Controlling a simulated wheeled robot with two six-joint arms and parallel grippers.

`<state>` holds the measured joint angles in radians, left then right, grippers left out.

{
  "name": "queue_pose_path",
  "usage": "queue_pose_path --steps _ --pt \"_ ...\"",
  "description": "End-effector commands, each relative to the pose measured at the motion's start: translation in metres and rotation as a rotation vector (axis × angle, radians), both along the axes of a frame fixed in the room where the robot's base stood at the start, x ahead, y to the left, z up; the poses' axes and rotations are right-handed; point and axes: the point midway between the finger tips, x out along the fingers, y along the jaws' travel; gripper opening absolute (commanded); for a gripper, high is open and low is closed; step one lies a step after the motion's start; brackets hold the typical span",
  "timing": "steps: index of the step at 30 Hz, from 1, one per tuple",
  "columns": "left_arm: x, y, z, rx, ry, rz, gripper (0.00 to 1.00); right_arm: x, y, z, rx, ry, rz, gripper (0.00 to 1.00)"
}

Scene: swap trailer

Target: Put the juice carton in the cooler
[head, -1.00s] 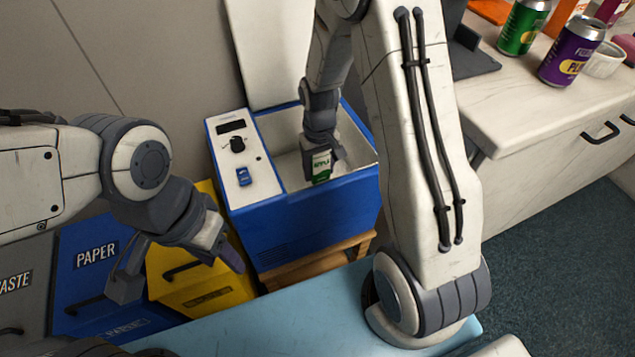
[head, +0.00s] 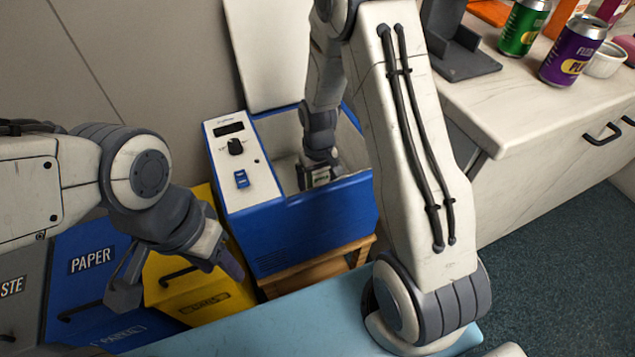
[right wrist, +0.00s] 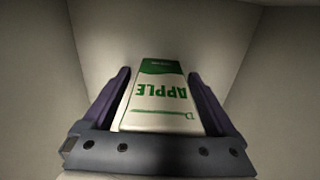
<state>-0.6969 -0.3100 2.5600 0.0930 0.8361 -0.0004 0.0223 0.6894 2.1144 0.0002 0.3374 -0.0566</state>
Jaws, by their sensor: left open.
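The juice carton (right wrist: 162,95) is white and green with "APPLE" on it, upside down in the right wrist view. In the head view, a small part of it (head: 321,174) shows inside the cooler. The blue cooler (head: 315,227) stands open, its pale inner walls around the carton. My right gripper (head: 318,176) reaches down into the cooler, its two purple fingers closed along the carton's sides. Whether the carton touches the cooler floor is hidden. My left gripper (head: 178,280) is open and empty, left of the cooler in front of the bins.
A blue paper bin (head: 95,290) and a yellow bin (head: 195,295) stand left of the cooler. The white counter (head: 520,105) at right holds a green can (head: 522,27), a purple can (head: 572,50) and a white bowl (head: 604,62). A light-blue surface (head: 270,325) lies in front.

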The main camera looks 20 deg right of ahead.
Motion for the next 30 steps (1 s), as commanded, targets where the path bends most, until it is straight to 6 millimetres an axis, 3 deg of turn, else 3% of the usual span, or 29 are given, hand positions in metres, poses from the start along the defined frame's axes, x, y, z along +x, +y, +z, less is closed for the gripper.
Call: queue_pose_path --steps 8,21,30 --pt "0.0 0.0 0.004 0.0 0.0 0.0 0.5 0.001 0.0 0.009 0.0 -0.002 0.0 0.92" --pt "0.0 0.0 0.031 0.0 0.0 0.0 0.5 0.001 0.0 0.097 0.0 -0.004 0.0 0.92" --pt "0.0 0.0 0.037 0.0 0.0 0.0 0.5 0.0 0.0 0.123 0.0 0.0 0.0 0.92"
